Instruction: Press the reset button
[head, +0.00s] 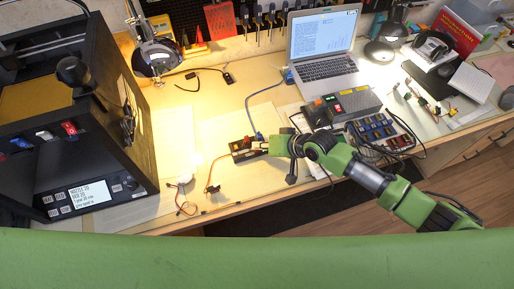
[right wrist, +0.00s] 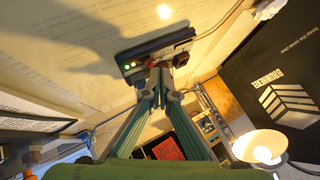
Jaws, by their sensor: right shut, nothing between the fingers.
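A small dark device (head: 243,148) with an orange-red part lies on the bench in the head view, just left of my right gripper (head: 265,146). My left gripper is not in view.
A blue cable (head: 250,115) runs back from the device. A laptop (head: 325,50) and a grey box (head: 350,103) with coloured buttons stand to the right. A black machine (head: 100,150) with a screen fills the left. Paper sheets lie around the device.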

